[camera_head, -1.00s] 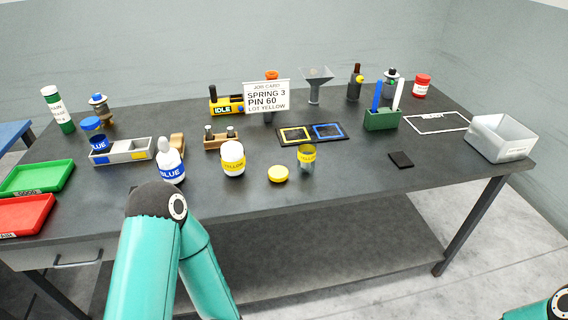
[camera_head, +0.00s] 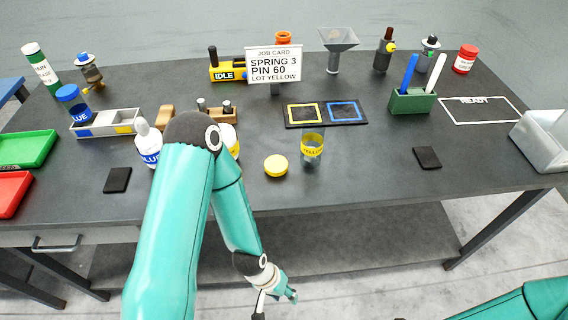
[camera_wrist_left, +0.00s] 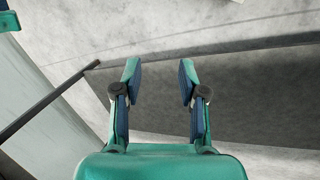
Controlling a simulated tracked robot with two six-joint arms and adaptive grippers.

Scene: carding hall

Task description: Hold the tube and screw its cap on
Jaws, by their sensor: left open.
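The tube (camera_head: 312,154) is a clear container with a yellow label band, standing upright on the table. Its top looks open. A yellow cap (camera_head: 276,165) lies flat on the table just left of it. My left gripper (camera_head: 277,297) hangs in front of the table, below its front edge, well away from both. In the left wrist view, the left gripper (camera_wrist_left: 159,82) has its two fingers apart with nothing between them, over the lower shelf and floor. Part of my right arm shows at the lower right of the head view; its gripper is out of view.
My left arm partly hides a white yellow-labelled bottle (camera_head: 231,138) and stands close to a blue-labelled dropper bottle (camera_head: 148,145). Behind the tube lies a black mat (camera_head: 326,112) with yellow and blue squares. A green pen holder (camera_head: 412,101) stands right. Table right of the tube is mostly clear.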

